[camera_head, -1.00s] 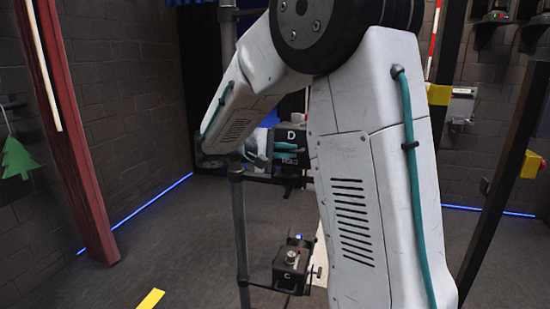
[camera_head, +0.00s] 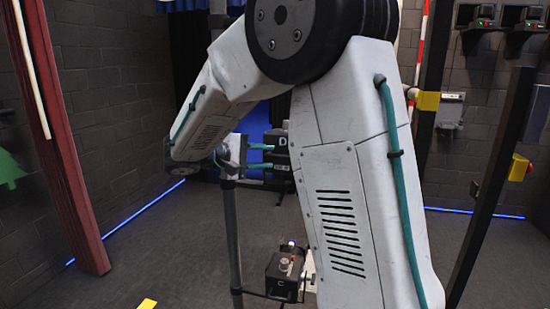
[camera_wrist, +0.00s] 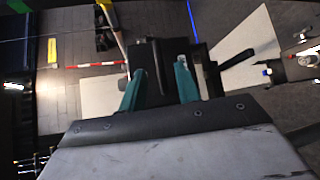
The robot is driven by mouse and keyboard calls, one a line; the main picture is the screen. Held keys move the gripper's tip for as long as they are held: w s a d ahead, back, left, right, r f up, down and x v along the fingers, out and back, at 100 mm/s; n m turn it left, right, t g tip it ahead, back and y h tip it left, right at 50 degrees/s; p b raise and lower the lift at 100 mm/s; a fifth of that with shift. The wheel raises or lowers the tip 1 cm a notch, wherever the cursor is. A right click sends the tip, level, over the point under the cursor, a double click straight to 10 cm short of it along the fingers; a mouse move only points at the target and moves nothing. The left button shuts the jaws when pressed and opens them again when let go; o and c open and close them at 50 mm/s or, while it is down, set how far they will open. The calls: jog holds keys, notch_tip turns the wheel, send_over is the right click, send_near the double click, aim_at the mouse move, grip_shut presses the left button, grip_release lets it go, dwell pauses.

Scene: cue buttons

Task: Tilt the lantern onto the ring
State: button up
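A dark box lantern marked D (camera_head: 280,143) hangs on the stand, partly hidden behind my arm. Another dark unit marked C (camera_head: 282,284) is lower on the stand, with a round knob and a small blue light on top. My gripper (camera_head: 270,156) has two teal fingers held apart, pointing right at the D lantern. In the wrist view the fingers (camera_wrist: 158,75) are spread, with a dark body (camera_wrist: 152,52) between or just beyond them; I cannot tell if they touch it. I cannot make out the ring.
A dark pole (camera_head: 232,235) rises in front of the lanterns. A red post (camera_head: 68,170) stands at left, and a dark slanted post (camera_head: 492,165) at right. A yellow mark (camera_head: 147,304) lies on the floor. The floor at left centre is clear.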

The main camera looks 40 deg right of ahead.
jog(key=shift+v, duration=1.5)
